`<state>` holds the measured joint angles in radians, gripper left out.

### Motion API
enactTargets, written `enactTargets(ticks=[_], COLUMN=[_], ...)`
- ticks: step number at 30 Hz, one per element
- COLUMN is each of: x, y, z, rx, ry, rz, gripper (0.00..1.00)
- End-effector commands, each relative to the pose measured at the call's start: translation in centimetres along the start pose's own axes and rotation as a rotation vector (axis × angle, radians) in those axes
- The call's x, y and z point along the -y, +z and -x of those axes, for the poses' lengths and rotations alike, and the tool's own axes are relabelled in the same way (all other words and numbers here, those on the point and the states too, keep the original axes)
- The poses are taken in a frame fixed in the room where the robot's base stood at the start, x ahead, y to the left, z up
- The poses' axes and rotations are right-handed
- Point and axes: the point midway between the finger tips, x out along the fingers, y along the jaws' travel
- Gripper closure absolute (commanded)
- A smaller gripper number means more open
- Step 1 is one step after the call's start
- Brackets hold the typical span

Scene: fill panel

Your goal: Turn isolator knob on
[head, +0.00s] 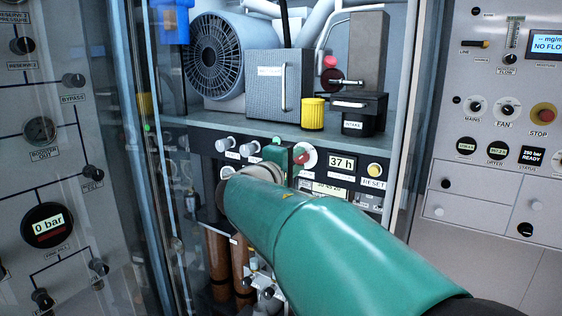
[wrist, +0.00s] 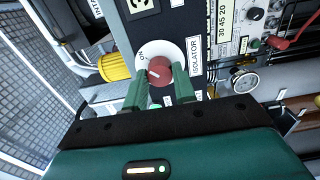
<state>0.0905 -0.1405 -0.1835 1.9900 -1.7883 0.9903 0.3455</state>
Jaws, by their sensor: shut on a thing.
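The isolator knob (wrist: 160,70) is a red round knob on a white disc, with a white "ISOLATOR" label beside it in the wrist view. A short white mark on the knob points to the left in that view, and lettering on the disc, seemingly "ON", lies above and left of the knob. My gripper (wrist: 160,78) has its two green fingers on either side of the knob, shut on it. In the head view the knob's white and red disc (head: 308,157) shows just right of my green fingers, which partly hide it.
A counter display reading 37 h (head: 342,162) and a yellow RESET button (head: 375,170) sit right of the knob. Grey knobs (head: 225,144) are to its left. A yellow cylinder (head: 313,114) stands on the shelf above. A glass door edge (head: 150,180) is at left.

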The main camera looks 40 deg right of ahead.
Motion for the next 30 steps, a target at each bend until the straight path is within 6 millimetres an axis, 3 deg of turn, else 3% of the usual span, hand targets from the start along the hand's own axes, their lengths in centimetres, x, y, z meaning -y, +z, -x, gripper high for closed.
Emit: enactTargets(ticks=[12,13,16,26,30], x=[0.0,0.0,0.0,0.0,0.0], y=[0.1,0.1,0.1,0.0,-0.1], z=[0.0,0.0,0.0,0.2,1.6], rx=[0.002,0.002,0.001,0.000,-0.002], ry=[0.000,0.000,0.000,0.000,-0.001], rz=[-0.010,-0.010,-0.010,-0.009,-0.009], gripper=[0.95,0.71,0.51,0.51,0.51])
